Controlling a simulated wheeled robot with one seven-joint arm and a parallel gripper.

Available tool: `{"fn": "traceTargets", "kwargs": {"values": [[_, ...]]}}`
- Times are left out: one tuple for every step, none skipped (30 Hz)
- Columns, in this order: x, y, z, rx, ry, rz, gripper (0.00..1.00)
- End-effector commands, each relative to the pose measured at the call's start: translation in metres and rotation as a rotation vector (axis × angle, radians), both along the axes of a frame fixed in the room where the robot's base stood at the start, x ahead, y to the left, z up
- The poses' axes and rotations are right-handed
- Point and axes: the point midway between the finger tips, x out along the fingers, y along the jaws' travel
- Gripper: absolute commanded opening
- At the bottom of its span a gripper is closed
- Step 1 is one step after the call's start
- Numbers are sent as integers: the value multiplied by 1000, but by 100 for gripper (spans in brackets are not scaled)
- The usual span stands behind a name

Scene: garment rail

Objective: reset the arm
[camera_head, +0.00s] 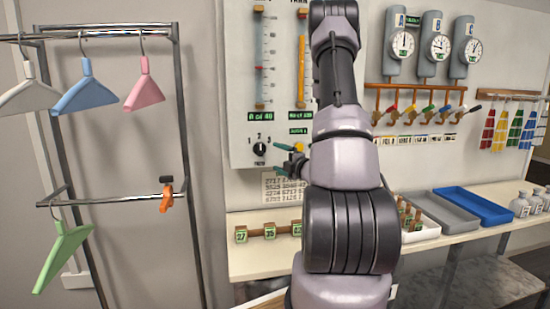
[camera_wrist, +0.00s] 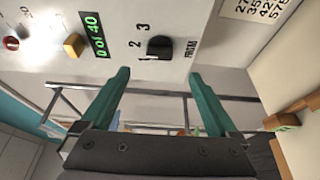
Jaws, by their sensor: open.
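My gripper (camera_head: 279,158) points left in the head view, in front of the panel's lower part and close to the black selector knob (camera_head: 260,149). My arm rises through the middle of the picture and bends back down. In the wrist view my gripper (camera_wrist: 159,74) has its two green fingers wide apart with nothing between them. The knob (camera_wrist: 160,47) shows just beyond the fingertips, beside the marks 1, 2 and 3. I cannot tell whether any finger touches the panel.
A garment rail (camera_head: 182,110) at left carries white, blue and pink hangers above, and a green hanger (camera_head: 63,252) and orange clip (camera_head: 167,197) below. A bench (camera_head: 262,255) holds numbered blocks, a grey tray (camera_head: 441,212), a blue tray (camera_head: 474,206) and bottles. Gauges hang at upper right.

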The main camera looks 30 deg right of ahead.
Motion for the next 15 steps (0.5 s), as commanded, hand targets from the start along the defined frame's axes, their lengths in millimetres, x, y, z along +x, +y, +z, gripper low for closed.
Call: {"fn": "traceTargets", "kwargs": {"values": [[0, 0, 0, 0, 0, 0, 95], [0, 0, 0, 0, 0, 0, 95], [0, 0, 0, 0, 0, 0, 95], [0, 0, 0, 0, 0, 0, 95], [0, 0, 0, 0, 0, 0, 95], [0, 0, 0, 0, 0, 0, 95], [0, 0, 0, 0, 0, 0, 95], [0, 0, 0, 0, 0, 0, 95], [0, 0, 0, 0, 0, 0, 95], [0, 0, 0, 0, 0, 0, 95], [0, 0, 0, 0, 0, 0, 95], [0, 0, 0, 0, 0, 0, 95], [0, 1, 0, -2, 0, 2, 95], [0, 2, 2, -6, -2, 7, 95], [1, 6, 5, -18, -6, 23, 95]]}}
